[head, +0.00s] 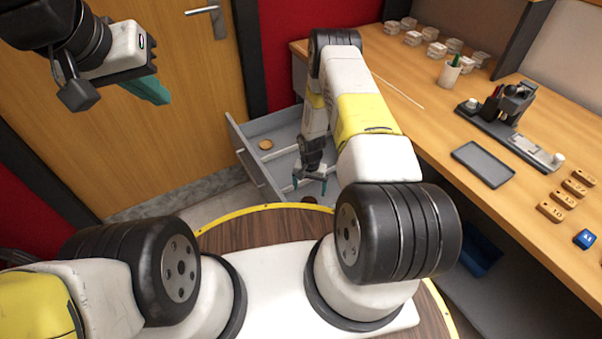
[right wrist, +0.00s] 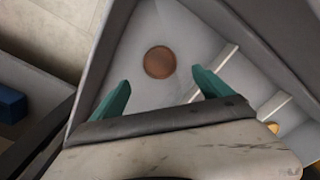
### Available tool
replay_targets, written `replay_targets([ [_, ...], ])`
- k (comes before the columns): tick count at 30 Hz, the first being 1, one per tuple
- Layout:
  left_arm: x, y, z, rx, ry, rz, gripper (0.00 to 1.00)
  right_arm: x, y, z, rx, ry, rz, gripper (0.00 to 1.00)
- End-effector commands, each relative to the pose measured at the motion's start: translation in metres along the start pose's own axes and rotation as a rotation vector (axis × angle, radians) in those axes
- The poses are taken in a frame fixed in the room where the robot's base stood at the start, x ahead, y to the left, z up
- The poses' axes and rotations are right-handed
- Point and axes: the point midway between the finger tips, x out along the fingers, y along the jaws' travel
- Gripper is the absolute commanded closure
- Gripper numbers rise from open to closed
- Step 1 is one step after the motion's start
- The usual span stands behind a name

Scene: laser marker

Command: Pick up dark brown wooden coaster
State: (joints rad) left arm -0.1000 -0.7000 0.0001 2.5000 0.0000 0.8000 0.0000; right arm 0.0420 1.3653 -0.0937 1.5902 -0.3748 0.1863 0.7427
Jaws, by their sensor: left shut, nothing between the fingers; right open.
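A dark brown round coaster (right wrist: 159,62) lies flat on the drawer floor in the right wrist view, between and a little beyond the two teal fingertips. My left gripper (head: 150,90) is shut and empty, raised at the upper left before the door.
A light wooden disc (head: 265,144) lies in the drawer's far part. White dividers cross the drawer, and its walls stand close around my right gripper. The wooden desk (head: 420,120) at right holds a grey tray (head: 483,164), a pen cup (head: 449,73) and several wooden blocks.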

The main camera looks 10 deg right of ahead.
Motion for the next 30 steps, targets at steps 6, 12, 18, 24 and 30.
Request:
replay_targets([
  [6,0.0,0.0,0.0,0.0,0.0,0.0,1.0,0.025,0.001,0.003,0.003,-0.004,0.001,0.11],
  [12,0.0,0.0,0.0,0.0,0.0,0.0,1.0,0.049,0.001,0.003,0.003,-0.005,0.002,0.11],
  [18,0.0,0.0,0.0,0.0,0.0,0.0,1.0,0.077,0.0,0.001,0.002,-0.004,0.002,0.11],
  [24,0.0,0.0,0.0,0.0,0.0,0.0,1.0,0.084,0.0,0.001,0.003,-0.003,0.002,0.11],
  [30,0.0,0.0,0.0,0.0,0.0,0.0,1.0,0.083,0.0,0.001,0.002,-0.003,0.002,0.27],
])
